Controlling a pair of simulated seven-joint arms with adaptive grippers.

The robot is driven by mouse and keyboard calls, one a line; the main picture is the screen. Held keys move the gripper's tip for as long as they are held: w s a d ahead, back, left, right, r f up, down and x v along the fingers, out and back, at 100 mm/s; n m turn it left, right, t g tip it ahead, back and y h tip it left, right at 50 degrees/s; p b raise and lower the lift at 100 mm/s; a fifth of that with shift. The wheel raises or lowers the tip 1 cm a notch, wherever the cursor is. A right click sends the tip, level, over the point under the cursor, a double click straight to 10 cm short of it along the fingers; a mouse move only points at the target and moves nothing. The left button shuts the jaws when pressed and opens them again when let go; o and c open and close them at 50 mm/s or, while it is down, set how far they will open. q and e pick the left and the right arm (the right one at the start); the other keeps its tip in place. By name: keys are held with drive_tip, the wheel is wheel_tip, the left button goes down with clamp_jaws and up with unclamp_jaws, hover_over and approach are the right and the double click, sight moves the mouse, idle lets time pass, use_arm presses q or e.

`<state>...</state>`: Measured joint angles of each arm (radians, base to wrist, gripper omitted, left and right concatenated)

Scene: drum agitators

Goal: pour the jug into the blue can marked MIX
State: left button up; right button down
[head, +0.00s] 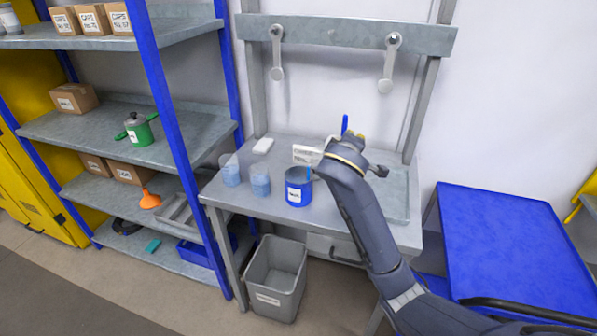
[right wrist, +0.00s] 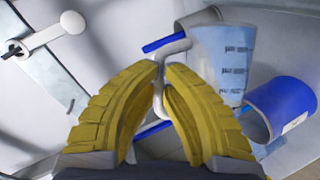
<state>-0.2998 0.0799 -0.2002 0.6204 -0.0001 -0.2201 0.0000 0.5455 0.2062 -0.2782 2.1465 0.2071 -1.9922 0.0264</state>
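The blue can (head: 299,190) with a white label stands on the grey bench; its lettering is too small to read. It shows at the right of the right wrist view (right wrist: 284,102), mouth visible. A clear jug (right wrist: 222,62) with dark marks and pale blue content is beside the can there. My right gripper (right wrist: 164,66) has its yellow fingers nearly together around a pale strip that looks like the jug's handle. In the head view my arm hides most of this grip. A white label (head: 306,154) shows just left of it, above the can. My left gripper is not in view.
Two clear vessels with blue content, one left (head: 230,174) and one nearer (head: 260,182), stand left of the can. A white block (head: 263,146) lies behind them. A grey bin (head: 274,280) stands below the front edge. A blue-posted shelf (head: 185,150) bounds the left.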

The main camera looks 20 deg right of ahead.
sight(336, 136)
drive_tip(key=shift+w+a+r+n+h+b, duration=0.1)
drive_tip(key=shift+a+r+n+h+b, duration=0.2)
drive_tip(key=shift+r+b, duration=0.15)
idle(0.4)
drive_tip(key=shift+w+a+r+n+h+b, duration=0.15)
drive_tip(key=shift+a+r+n, duration=0.1)
drive_tip(key=shift+a, duration=0.25)
drive_tip(key=shift+w+a+r+n+h+b, duration=0.1)
drive_tip(key=shift+a+r+n, duration=0.1)
drive_tip(key=shift+a, duration=0.35)
drive_tip(key=shift+w+a+r+n+h+b, duration=0.15)
drive_tip(key=shift+a+r+n, duration=0.1)
drive_tip(key=shift+a, duration=0.25)
drive_tip(key=shift+a+r+n+h, duration=0.3)
drive_tip(key=shift+a+n, duration=0.1)
drive_tip(key=shift+a, duration=0.1)
